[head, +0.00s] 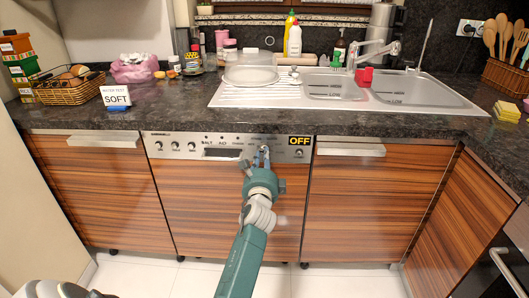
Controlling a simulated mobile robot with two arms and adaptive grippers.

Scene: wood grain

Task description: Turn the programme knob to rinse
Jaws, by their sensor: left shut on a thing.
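The dishwasher's control panel (225,152) runs along the top of a wood-fronted door under the counter. My left gripper (263,152) reaches up from below and is shut on a knob at the right part of the panel, in front of it. The gripper hides most of this knob, and I cannot read its setting. A black label with yellow letters reading OFF (299,141) is at the panel's right end, above another small knob (299,153). Several small knobs (175,146) sit at the panel's left. My right gripper is not in view.
Cabinet handles (350,150) stick out to the right and left (103,141) of the panel. The dark counter edge (410,130) overhangs it. The tiled floor in front looks clear.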

